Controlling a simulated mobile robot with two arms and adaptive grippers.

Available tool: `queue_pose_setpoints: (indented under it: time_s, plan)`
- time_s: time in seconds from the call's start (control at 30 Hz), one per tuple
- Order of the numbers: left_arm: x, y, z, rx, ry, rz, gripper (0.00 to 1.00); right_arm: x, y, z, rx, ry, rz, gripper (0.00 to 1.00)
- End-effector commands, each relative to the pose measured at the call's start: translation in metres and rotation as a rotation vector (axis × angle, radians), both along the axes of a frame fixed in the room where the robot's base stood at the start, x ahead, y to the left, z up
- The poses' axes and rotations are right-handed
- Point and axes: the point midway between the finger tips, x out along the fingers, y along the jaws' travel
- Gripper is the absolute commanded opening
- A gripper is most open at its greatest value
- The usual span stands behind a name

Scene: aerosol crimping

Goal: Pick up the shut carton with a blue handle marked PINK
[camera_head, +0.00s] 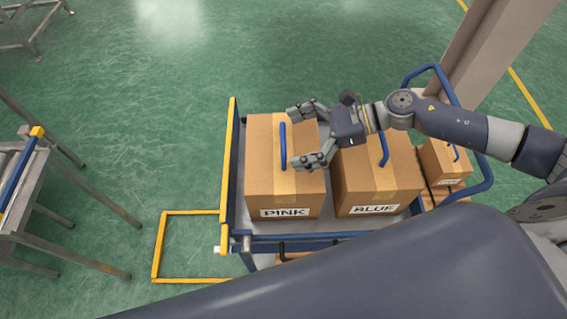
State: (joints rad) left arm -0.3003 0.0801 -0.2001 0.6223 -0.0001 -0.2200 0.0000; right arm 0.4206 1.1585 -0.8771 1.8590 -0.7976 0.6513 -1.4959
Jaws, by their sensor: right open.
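The shut carton marked PINK (262,187) stands on the left of a cart, its label facing me. Its blue handle (282,146) rises from the top along the taped seam. My right gripper (299,137) reaches in from the right above this carton. Its fingers are open and spread, one near the far edge of the top and one near the front, with the handle close to them on the left. I cannot tell whether they touch it. My left gripper is not in view.
A carton marked BLUE (377,187) with a blue handle stands close on the right, partly under my right arm. A smaller carton (442,163) is farther right. The cart has a yellow left rail (228,160). A metal frame table (30,215) stands at left, with green floor between.

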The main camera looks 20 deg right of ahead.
Motion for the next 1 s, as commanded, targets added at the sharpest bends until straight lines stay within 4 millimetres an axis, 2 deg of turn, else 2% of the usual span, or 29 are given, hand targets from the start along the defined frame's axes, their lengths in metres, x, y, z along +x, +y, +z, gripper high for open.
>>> queue_pose_setpoints:
  time_s: [0.03,0.2,0.5,0.57,0.83,0.87,1.0]
  plan:
    - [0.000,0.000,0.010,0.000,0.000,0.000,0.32,0.002,0.007,0.005,0.003,0.000,0.002,1.00]
    - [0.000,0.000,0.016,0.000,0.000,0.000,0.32,0.007,0.021,-0.006,0.001,0.001,0.000,1.00]
    - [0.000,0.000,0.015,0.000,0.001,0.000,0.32,0.007,0.024,-0.010,-0.001,0.000,0.000,1.00]
    - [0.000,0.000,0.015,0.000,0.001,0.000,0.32,0.007,0.024,-0.010,-0.001,0.000,0.000,0.89]
    - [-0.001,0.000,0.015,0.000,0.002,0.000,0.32,0.007,0.024,-0.010,0.000,0.000,0.000,0.27]
    - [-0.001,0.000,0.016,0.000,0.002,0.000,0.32,0.009,0.025,-0.005,0.006,-0.006,0.000,0.26]
    - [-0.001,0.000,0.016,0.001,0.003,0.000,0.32,0.009,0.025,-0.005,0.007,-0.006,-0.001,0.26]
